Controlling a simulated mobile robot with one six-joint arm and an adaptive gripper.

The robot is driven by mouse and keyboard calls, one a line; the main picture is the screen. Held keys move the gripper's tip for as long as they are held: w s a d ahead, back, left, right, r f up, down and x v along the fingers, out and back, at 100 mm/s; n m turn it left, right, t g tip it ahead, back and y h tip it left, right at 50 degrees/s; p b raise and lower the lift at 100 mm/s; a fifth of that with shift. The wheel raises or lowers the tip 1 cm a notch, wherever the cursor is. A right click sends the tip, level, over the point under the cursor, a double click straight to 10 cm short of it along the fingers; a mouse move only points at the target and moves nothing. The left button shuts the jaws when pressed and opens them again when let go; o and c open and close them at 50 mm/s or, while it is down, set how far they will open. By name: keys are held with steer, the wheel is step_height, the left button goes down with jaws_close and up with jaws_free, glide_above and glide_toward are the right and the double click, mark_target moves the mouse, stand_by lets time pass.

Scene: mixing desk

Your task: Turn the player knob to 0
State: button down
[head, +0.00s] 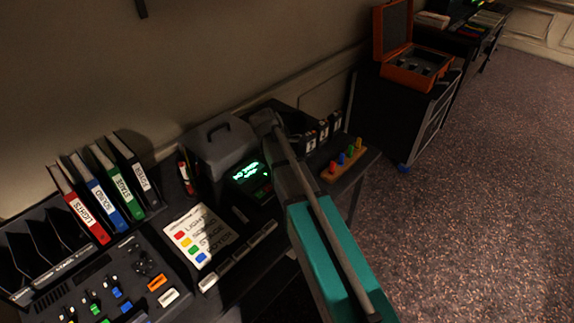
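A small dark device with a glowing green display (249,172) stands on the desk in front of a grey case; it may be the player, but its label is too small to read. A knob on it cannot be made out. A mixing panel (95,275) with coloured faders, buttons and small dark knobs lies at the lower left. A long grey bar, perhaps my arm, crosses the desk from the bottom right and hides the area just right of the display. My gripper's fingers cannot be made out in the head view.
A grey case with a handle (222,150) stands by the wall. Upright binders (103,190) and a colour-coded card (199,238) are left. A teal box-like shape (335,255) is at the front. An open orange case (410,60) stands back right; carpet (480,200) is clear.

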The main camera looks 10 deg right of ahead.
steer(key=shift+s, duration=0.2)
steer(key=c, duration=0.5)
jaws_free()
steer(key=shift+c, duration=0.2)
steer(key=shift+w, duration=0.1)
steer(key=shift+w+r, duration=0.1)
